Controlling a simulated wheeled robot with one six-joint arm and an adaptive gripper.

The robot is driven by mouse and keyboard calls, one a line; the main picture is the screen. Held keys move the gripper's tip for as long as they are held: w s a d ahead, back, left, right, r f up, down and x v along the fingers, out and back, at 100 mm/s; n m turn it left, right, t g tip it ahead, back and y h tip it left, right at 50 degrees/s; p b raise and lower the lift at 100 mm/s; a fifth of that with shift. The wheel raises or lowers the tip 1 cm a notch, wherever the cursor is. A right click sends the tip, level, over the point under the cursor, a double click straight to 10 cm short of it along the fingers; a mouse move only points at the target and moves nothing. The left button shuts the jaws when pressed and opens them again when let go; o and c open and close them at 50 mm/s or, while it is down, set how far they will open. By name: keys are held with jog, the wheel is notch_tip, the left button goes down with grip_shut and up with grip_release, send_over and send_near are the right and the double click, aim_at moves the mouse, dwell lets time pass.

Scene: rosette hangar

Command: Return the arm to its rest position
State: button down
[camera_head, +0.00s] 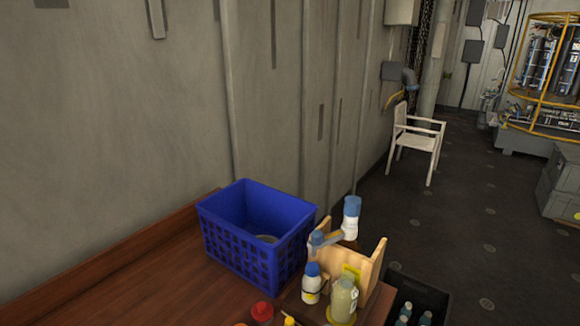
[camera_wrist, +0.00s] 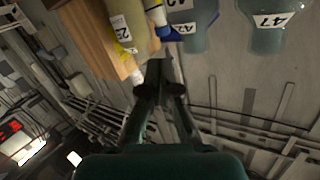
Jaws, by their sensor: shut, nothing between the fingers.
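My gripper (camera_wrist: 160,80) shows in the wrist view, its dark fingers together and empty, tips pointing up the picture. Close to the tips are a pale bottle with a number label (camera_wrist: 130,28) and a wooden piece (camera_wrist: 92,40). I cannot tell whether the fingers touch either one. No part of my arm or gripper can be made out with certainty in the head view.
A blue crate (camera_head: 238,247) stands on a brown table (camera_head: 160,292). Right of it are a wooden holder (camera_head: 368,262), a blue-capped white bottle (camera_head: 311,284) and a yellowish bottle (camera_head: 343,300). A dark crate (camera_head: 443,309) is lower right. A white chair (camera_head: 419,140) stands beyond, with open floor rightward.

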jog(key=s+d+f+m+h, duration=0.2)
jog(key=s+f+h, duration=0.1)
jog(key=s+f, duration=0.35)
jog(key=s+d+f+m+h, duration=0.25)
jog(key=s+f, duration=0.25)
jog(key=s, duration=0.3)
jog(key=s+r+n+h, duration=0.1)
jog(key=s+r+n, duration=0.1)
jog(key=s, duration=1.5)
jog(key=shift+s+a+r+g, duration=0.15)
jog(key=shift+a+g, duration=0.15)
